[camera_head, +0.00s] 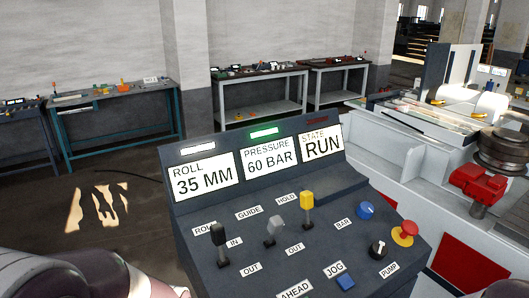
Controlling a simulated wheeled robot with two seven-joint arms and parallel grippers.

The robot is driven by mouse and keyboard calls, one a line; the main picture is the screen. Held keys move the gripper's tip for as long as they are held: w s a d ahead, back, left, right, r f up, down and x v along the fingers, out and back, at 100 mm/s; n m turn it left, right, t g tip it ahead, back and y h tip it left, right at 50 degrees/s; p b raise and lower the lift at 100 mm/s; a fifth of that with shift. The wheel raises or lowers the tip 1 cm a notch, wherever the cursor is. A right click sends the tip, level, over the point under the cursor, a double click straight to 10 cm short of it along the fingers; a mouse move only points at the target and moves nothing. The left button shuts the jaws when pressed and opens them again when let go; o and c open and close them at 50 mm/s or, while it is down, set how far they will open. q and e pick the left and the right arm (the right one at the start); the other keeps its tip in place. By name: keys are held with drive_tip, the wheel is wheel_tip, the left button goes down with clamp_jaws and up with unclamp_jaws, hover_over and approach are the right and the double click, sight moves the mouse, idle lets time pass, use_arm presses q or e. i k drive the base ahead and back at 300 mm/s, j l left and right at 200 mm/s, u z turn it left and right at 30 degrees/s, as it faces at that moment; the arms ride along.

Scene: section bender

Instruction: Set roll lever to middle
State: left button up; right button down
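The roll lever (220,232) has a black knob on a short stem and stands at the left of the dark control panel (185,212), beside the labels ROLL, IN and OUT. Its knob is near the IN label and its base near OUT; its exact setting is hard to tell. To its right are a grey-knobbed lever (274,228) under GUIDE and a yellow-knobbed lever (307,200) near HOLD. The roll display (204,178) reads 35 MM. Neither of my grippers is in view; part of my arm shows at the bottom left.
The panel also has a blue knob (365,210), a black PUMP knob (378,248), a red mushroom button (405,233) and a blue JOG button (346,282). Displays read 60 BAR and RUN. A machine with a red motor (478,183) stands right. Workbenches line the back wall.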

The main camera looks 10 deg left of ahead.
sight(217, 230)
drive_tip(key=i+j+z, duration=0.15)
drive_tip(key=j+z, duration=0.25)
drive_tip(key=j, duration=0.25)
drive_tip(key=j+z, duration=0.4)
drive_tip(key=j, duration=0.3)
drive_tip(key=j+z, duration=0.4)
drive_tip(key=j, duration=0.3)
drive_tip(key=k+j+z, duration=0.2)
drive_tip(key=j+z, duration=0.2)
drive_tip(key=j, duration=0.2)
drive_tip(key=k+j+z, duration=0.1)
drive_tip(key=j+z, duration=0.2)
drive_tip(key=k+j+z, duration=0.25)
drive_tip(key=j, duration=0.25)
drive_tip(key=j+z, duration=0.3)
drive_tip(key=k+j+z, duration=0.3)
drive_tip(key=j, duration=0.1)
